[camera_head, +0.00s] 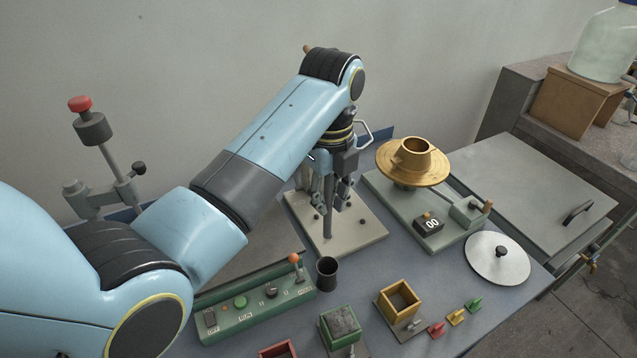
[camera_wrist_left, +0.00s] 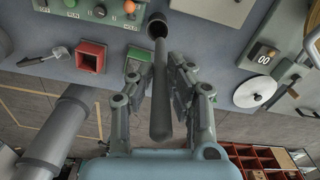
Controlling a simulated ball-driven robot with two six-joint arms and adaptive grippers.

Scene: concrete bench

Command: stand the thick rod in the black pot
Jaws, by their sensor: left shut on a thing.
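The thick rod (camera_wrist_left: 160,95) is grey, and my left gripper (camera_wrist_left: 160,88) is shut on it, with a finger on either side. In the head view the left gripper (camera_head: 330,188) is above the pale base plate at the back, and the rod (camera_head: 327,220) hangs upright below it. The black pot (camera_head: 327,272) stands open on the bench, nearer the front than the rod. In the wrist view the rod's far end overlaps the mouth of the pot (camera_wrist_left: 157,22); the rod looks apart from the pot in the head view. My right gripper is out of view.
A green control box (camera_head: 255,304) lies just left of the pot. A green box (camera_head: 340,328) and a yellow box (camera_head: 398,300) stand in front. A pale base plate (camera_head: 365,224) is behind. A brass turntable (camera_head: 413,163) and white disc (camera_head: 499,262) are to the right.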

